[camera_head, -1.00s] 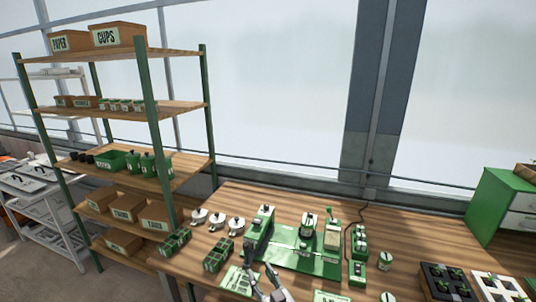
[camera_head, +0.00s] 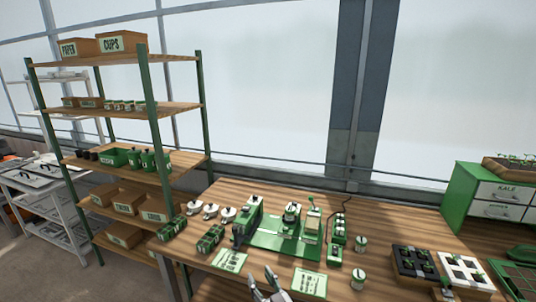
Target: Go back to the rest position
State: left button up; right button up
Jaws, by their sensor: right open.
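My right gripper (camera_head: 269,283) shows at the bottom middle of the head view, over the front edge of the wooden table (camera_head: 205,268). Its fingers are apart, and nothing shows between them. It is in front of the green seeder machine (camera_head: 280,238) and apart from it, between two printed green and white cards (camera_head: 230,261) and (camera_head: 309,283). My left gripper is not in the head view.
A wooden shelf rack (camera_head: 150,173) with boxes and green containers stands at the left. Small green crates (camera_head: 210,238) and white-lidded pots (camera_head: 211,210) sit left of the machine. A black tray (camera_head: 413,263), a white tray (camera_head: 465,272) and a green drawer cabinet (camera_head: 459,202) are at the right.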

jog(key=s+d+f+m+g+h, duration=0.2)
jog(key=s+d+f+g+h, duration=0.4)
jog(key=s+d, duration=0.5)
jog(key=s+d+f+m+g+h, duration=0.15)
jog(key=s+d+g, duration=0.45)
jog(key=s+d, duration=0.8)
notch_tip(320, 180, down, 33)
jog(key=s+g, duration=0.2)
jog(key=s, duration=0.1)
jog(key=s+d+f, duration=0.1)
jog(key=s+f, duration=0.8)
jog(key=s, duration=0.1)
jog(key=s+d+f+g, duration=0.1)
jog(key=s+d+f, duration=0.1)
jog(key=s+f, duration=0.8)
jog(key=shift+s+d+f+h, duration=0.3)
jog(key=shift+s+h, duration=0.05)
jog(key=shift+s, duration=0.4)
